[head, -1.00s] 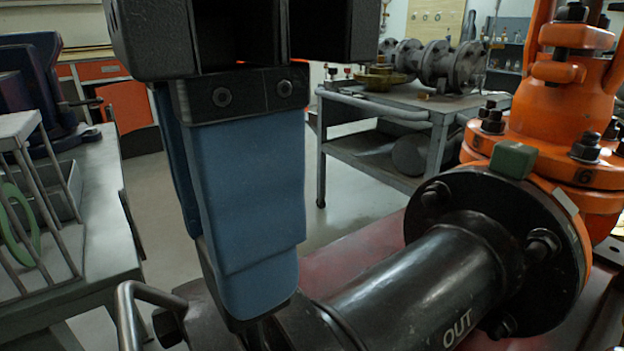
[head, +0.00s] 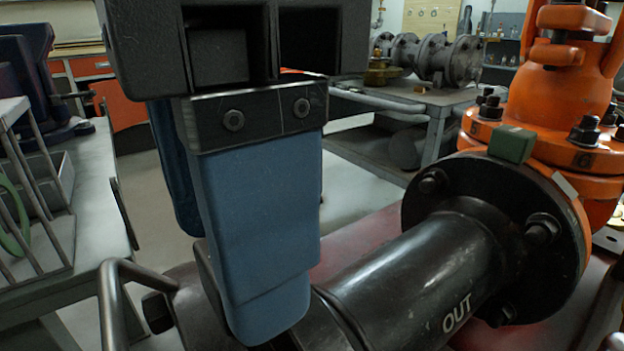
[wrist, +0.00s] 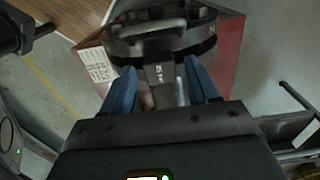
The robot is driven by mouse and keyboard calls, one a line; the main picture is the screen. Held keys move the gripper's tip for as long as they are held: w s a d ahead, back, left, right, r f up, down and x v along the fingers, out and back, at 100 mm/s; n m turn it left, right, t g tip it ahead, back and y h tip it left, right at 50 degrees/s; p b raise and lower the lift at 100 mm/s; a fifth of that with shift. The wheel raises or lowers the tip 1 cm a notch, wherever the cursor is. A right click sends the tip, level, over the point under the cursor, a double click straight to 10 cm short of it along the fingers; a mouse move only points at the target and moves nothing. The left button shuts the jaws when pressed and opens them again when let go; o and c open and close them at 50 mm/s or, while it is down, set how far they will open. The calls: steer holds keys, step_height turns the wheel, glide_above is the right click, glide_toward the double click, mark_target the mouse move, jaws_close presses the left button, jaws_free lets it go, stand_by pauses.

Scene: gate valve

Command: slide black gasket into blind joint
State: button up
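My gripper (wrist: 161,92) shows in the wrist view with its two blue fingers spread apart. Nothing is clearly gripped between them. In the head view its blue fingers (head: 262,230) point down over the left end of the black pipe marked OUT (head: 420,275) and hide much of that end. A dark round flanged part (wrist: 160,32), which looks like the joint at that end, lies beyond the fingertips in the wrist view. A grey piece (wrist: 160,74) shows between the fingers; I cannot tell what it is. I cannot make out a black gasket in either view.
A black flange (head: 490,235) joins the pipe to the orange valve (head: 555,95) on the right. A bent metal handle (head: 112,300) stands left of the fingers. A grey bench (head: 85,200) with a wire rack and green ring (head: 10,222) is at left.

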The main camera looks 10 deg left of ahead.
steer(key=shift+o, duration=0.5)
step_height(320, 180, up, 8)
steer(key=shift+f+p, duration=0.1)
steer(key=shift+p, duration=1.15)
